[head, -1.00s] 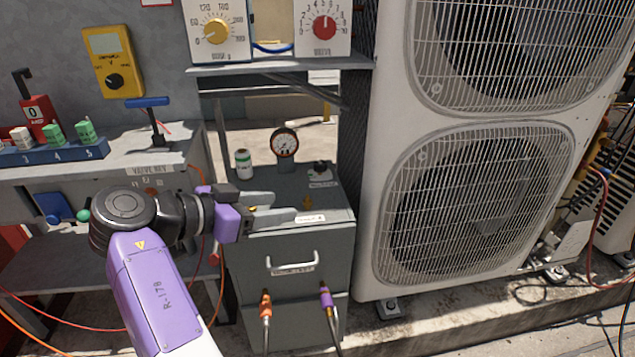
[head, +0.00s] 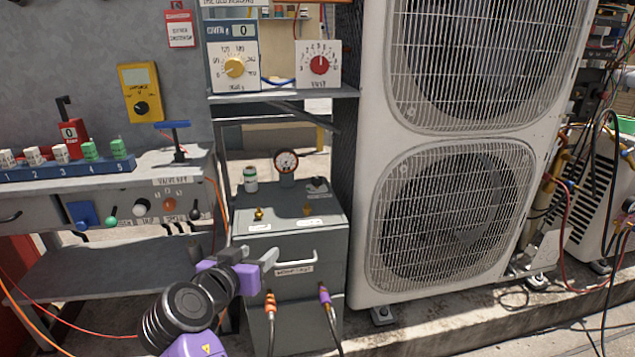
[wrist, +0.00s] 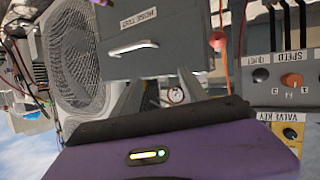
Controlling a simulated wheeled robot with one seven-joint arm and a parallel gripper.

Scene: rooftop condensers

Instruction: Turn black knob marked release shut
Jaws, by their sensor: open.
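A black knob (head: 317,183) sits on top of the grey cabinet (head: 330,237), to the right of a round dial gauge (head: 287,161). A small pale label lies by the knob, too small to read, so I cannot confirm the word release. My gripper (head: 256,257) is open and empty, low in front of the cabinet and below and left of the knob. In the wrist view its two grey fingers (wrist: 160,95) stand apart with nothing between them. I cannot make out the black knob in the wrist view.
Two brass fittings (head: 259,214) stand on the cabinet top, and a white-green can (head: 250,180) stands behind. The cabinet has a front handle (head: 295,257) and two hoses below. A large condenser (head: 450,200) blocks the right. A workbench (head: 160,165) with knobs stands left.

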